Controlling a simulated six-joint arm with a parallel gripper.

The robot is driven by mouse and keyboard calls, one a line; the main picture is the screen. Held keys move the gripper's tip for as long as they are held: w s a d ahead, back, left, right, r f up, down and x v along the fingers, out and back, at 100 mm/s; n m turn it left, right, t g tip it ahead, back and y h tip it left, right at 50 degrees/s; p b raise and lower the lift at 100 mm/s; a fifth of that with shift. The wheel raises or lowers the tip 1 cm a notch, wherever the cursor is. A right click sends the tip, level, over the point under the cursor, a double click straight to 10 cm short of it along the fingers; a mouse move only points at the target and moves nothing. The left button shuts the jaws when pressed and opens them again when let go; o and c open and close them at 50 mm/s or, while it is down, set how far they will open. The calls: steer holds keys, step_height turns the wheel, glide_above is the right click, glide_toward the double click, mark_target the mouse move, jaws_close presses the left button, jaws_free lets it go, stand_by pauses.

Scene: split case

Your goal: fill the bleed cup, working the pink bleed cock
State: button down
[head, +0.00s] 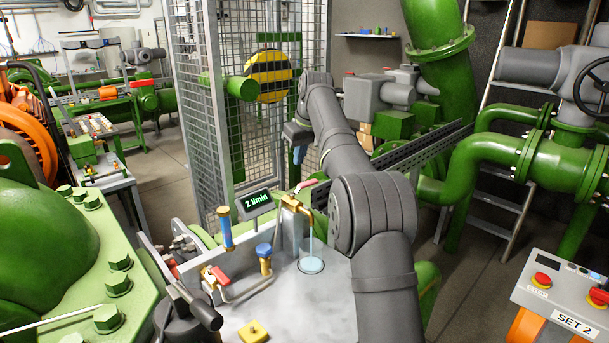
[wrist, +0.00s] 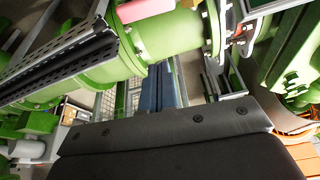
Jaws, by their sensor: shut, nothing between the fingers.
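A brass bleed tap (head: 294,203) stands at the back of the grey bench, with a pinkish-red lever (head: 306,186) at its top. A pale blue stream (head: 310,232) runs down from its spout. Below the spout is a round clear cup (head: 311,265) with pale blue liquid; its exact level is hard to tell. My gripper (head: 298,155) is above and behind the tap, apart from the lever. Its bluish fingers (wrist: 160,88) are shut and empty in the wrist view. A pink cylinder (wrist: 144,10) shows at that view's top edge; I cannot tell if it is the lever.
A display (head: 255,200) reads 2 l/min. A red-handled valve (head: 220,276), a blue-capped fitting (head: 264,255) and a yellow block (head: 253,331) are on the bench. A mesh cage (head: 250,110) stands behind, near my gripper. A slotted rail (head: 420,147) and green pipes (head: 490,160) lie right.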

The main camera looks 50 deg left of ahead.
mark_target(311, 184)
steer(key=shift+s+d+f, duration=0.1)
steer(key=shift+d+f, duration=0.3)
steer(key=shift+f, duration=0.4)
steer(key=shift+d+f, duration=0.35)
steer(key=shift+f, duration=0.5)
steer(key=shift+s+d+f, duration=0.1)
steer(key=shift+d+f, duration=0.3)
steer(key=shift+f, duration=0.4)
steer(key=shift+w+d+m+t, duration=0.1)
steer(key=shift+d+m+t, duration=0.25)
steer(key=shift+m, duration=0.45)
steer(key=shift+d+m+t, duration=0.25)
steer(key=shift+d+m, duration=0.2)
steer(key=shift+m, duration=0.45)
steer(key=shift+d+m+t+h, duration=0.35)
steer(key=shift+d+m, duration=0.25)
steer(key=shift+m, duration=0.6)
steer(key=shift+s+d, duration=0.25)
